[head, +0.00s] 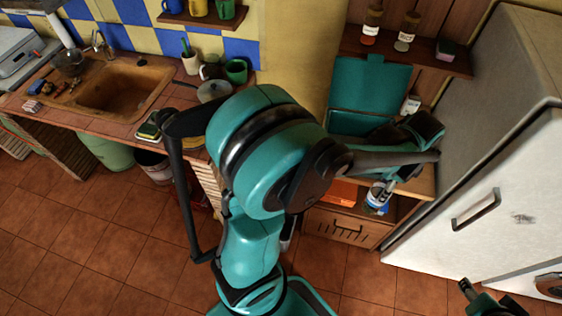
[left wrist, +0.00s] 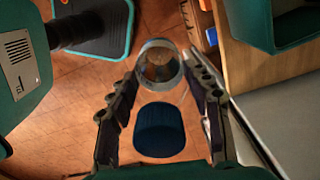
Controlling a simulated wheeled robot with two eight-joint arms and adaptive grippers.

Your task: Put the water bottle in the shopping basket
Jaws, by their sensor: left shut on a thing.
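My left gripper (head: 381,185) points down at the right of the head view, in front of the wooden cabinet. It is shut on the water bottle (head: 377,202), of which a white and blue part shows below the fingers. In the left wrist view the bottle's dark blue end (left wrist: 160,130) and clear body lie between the two fingers. Part of my right gripper (head: 480,300) shows at the bottom right; its jaw state is unclear. I cannot identify the shopping basket with certainty.
A teal box (head: 368,84) with a raised lid stands on the cabinet (head: 345,228). The white fridge (head: 490,195) is close on the right. A counter with a sink (head: 120,82) is at the left. Tiled floor (head: 110,245) is free at the lower left.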

